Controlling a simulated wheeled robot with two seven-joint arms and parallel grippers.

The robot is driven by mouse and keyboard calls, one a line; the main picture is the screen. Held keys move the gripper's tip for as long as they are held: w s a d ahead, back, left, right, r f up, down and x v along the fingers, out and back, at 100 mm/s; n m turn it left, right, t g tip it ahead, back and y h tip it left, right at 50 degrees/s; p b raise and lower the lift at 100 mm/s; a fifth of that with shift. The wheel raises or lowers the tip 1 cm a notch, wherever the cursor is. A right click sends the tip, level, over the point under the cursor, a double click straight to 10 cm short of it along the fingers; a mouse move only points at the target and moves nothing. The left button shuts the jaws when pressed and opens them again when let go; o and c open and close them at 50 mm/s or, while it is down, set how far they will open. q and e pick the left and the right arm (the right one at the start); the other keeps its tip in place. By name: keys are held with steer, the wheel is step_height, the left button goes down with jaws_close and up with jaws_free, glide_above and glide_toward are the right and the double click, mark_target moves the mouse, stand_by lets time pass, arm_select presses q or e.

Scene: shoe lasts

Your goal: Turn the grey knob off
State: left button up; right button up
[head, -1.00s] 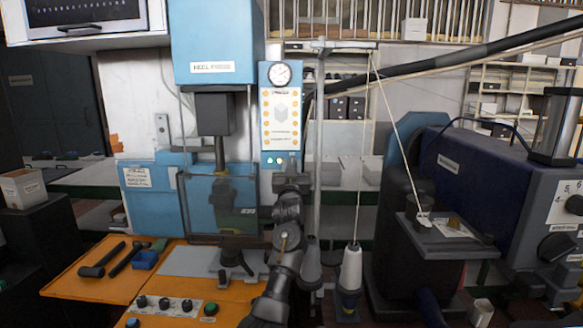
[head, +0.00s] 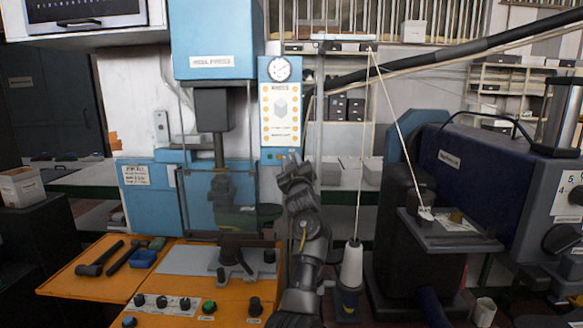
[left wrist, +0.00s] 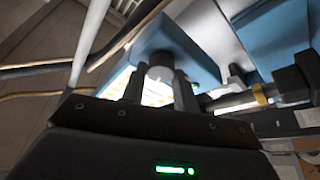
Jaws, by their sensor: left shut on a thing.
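The grey knob (left wrist: 160,74) shows in the left wrist view as a round grey piece between my two fingers, in front of a blue housing. My left gripper (left wrist: 160,88) is shut on it. In the head view my left gripper (head: 291,160) is at the lower right of the blue control panel (head: 270,72), with its body tilted. There it hides the knob. My right gripper is not in view.
The blue heel press (head: 152,205) stands left of my arm. An orange bench (head: 90,270) in front holds hammers and several black knobs (head: 162,302). A thread cone (head: 352,266) and a dark machine (head: 490,175) stand to the right.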

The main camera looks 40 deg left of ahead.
arm_select(q)
steer(key=n+g+b, duration=0.1)
steer(key=n, duration=0.3)
steer(key=n+g+b, duration=0.1)
steer(key=n+g, duration=0.1)
steer(key=n, duration=0.2)
steer(key=shift+w+d+g, duration=0.1)
steer(key=shift+d+g, duration=0.05)
steer(key=shift+g, duration=0.15)
steer(key=n+g+b, duration=0.1)
steer(key=n, duration=0.2)
steer(key=shift+r, duration=0.1)
steer(key=shift+r+n+g+h+b, duration=0.1)
steer(key=shift+n+g+h+b, duration=0.4)
steer(key=shift+n, duration=0.9)
steer(key=o, duration=0.7)
